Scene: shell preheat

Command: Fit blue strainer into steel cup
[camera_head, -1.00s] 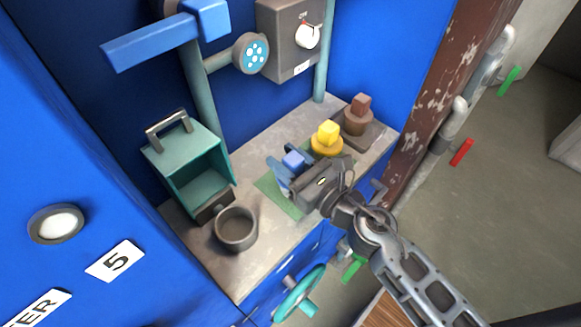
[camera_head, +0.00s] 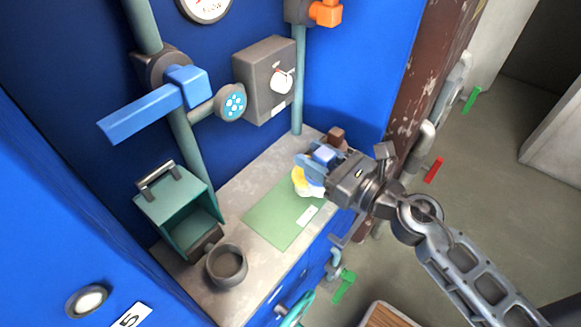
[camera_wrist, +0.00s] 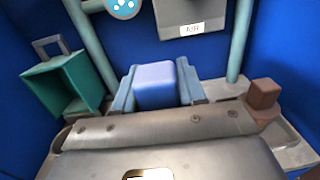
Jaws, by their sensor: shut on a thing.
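My gripper (camera_head: 322,163) is shut on the blue strainer's square block handle (camera_head: 323,153), above the back right of the counter. In the wrist view the blue handle (camera_wrist: 155,84) sits between the two blue fingers; the strainer's lower part is hidden by my gripper. The steel cup (camera_head: 227,264), a round dark grey open vessel, stands upright at the counter's front left, apart from my gripper. It looks empty and does not show in the wrist view.
A teal open box (camera_head: 178,210) stands behind the cup. A yellow piece (camera_head: 301,180) and a brown piece (camera_head: 337,136) are partly hidden near my gripper. A blue lever (camera_head: 142,113) and pipes overhang the left.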

